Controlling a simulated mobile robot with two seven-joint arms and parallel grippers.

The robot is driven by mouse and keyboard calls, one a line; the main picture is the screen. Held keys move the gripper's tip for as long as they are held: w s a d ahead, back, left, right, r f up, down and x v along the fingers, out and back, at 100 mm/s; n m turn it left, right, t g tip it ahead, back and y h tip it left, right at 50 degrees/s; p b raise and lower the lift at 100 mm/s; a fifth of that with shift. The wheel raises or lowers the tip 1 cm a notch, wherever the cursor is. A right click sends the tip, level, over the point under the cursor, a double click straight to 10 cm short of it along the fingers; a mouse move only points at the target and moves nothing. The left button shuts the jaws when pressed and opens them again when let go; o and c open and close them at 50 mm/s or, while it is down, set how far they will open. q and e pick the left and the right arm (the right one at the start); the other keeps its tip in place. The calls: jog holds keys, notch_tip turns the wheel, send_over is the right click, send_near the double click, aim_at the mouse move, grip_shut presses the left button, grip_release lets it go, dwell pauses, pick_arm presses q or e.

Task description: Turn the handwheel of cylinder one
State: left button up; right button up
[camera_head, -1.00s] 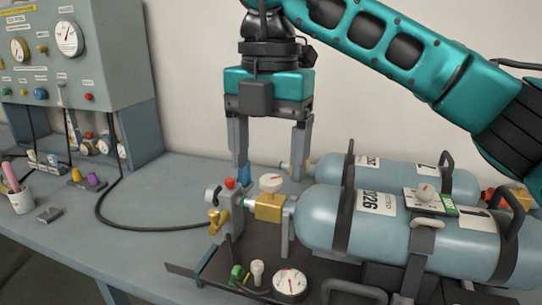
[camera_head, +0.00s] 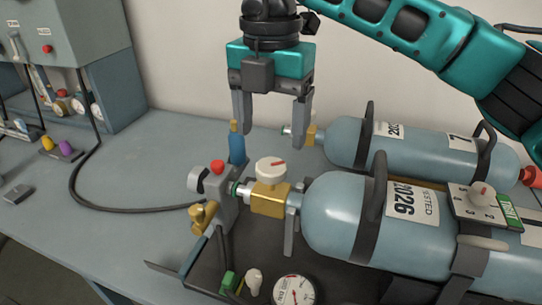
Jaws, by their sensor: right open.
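A pale blue cylinder (camera_head: 337,222) lies in front on the bench. I cannot tell from the labels which is cylinder one. My right gripper (camera_head: 271,128) points down, open and empty. In the picture its fingertips are above the front handwheel, one to each side, and apart from it. My left gripper is not in view.
A grey block with a red button (camera_head: 217,167) and brass knob (camera_head: 203,215) joins the front valve; a black hose runs left from it. A blue bottle (camera_head: 237,147) stands behind. A gauge (camera_head: 294,291) is in front. The bench middle-left is mostly clear.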

aim_at(271, 165)
notch_tip(271, 165, down, 7)
jog(key=shift+w+r, duration=0.1)
dwell(0.3)
jog(key=c, duration=1)
